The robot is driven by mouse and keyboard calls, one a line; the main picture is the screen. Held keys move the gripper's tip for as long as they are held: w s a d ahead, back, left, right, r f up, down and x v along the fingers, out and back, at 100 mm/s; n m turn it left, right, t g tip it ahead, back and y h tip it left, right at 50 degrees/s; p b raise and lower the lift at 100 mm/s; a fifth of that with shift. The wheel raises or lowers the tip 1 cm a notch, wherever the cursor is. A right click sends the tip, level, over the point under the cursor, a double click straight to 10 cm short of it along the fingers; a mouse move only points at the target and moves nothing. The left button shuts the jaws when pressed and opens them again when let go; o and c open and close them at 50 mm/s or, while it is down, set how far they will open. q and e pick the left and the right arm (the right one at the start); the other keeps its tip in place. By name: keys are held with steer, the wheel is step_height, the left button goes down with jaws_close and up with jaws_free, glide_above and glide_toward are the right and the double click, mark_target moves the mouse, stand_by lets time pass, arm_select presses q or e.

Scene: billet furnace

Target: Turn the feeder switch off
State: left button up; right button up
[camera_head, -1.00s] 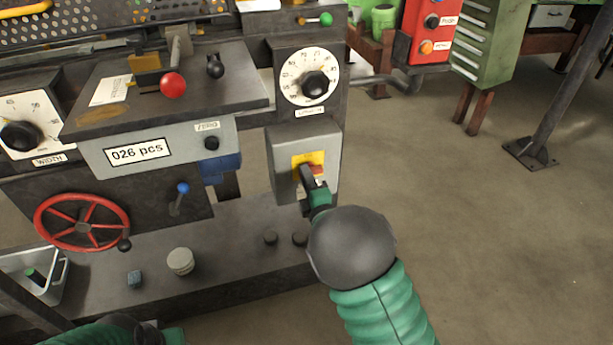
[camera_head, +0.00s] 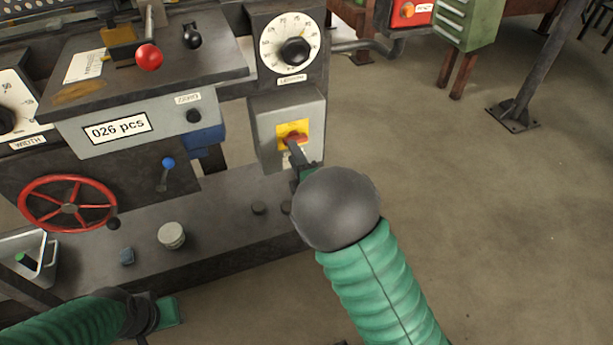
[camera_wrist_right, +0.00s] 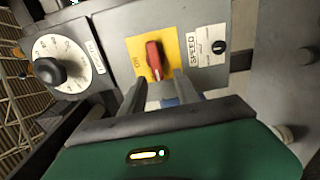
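The feeder switch (camera_head: 293,135) is a red knob on a yellow plate, on the front of a grey box (camera_head: 262,125). In the right wrist view the red knob (camera_wrist_right: 154,60) lies lengthwise down the picture, and a mark that looks like "ON" is on the plate left of it. My right gripper (camera_head: 297,156) is just in front of and below the knob. In the right wrist view its two fingers (camera_wrist_right: 160,84) are apart, near the knob's lower end; I cannot tell whether they touch it. My left gripper (camera_head: 168,311) is low at the left, fingers unclear.
A dial (camera_head: 295,50) sits above the switch box. A red handwheel (camera_head: 68,204), a blue-tipped lever (camera_head: 168,163) and a red-ball lever (camera_head: 149,57) are to the left. A dark base ledge (camera_head: 215,235) runs below.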

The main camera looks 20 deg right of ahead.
steer(key=s+p, duration=0.9)
steer(key=s, duration=0.4)
steer(key=shift+s+d, duration=0.15)
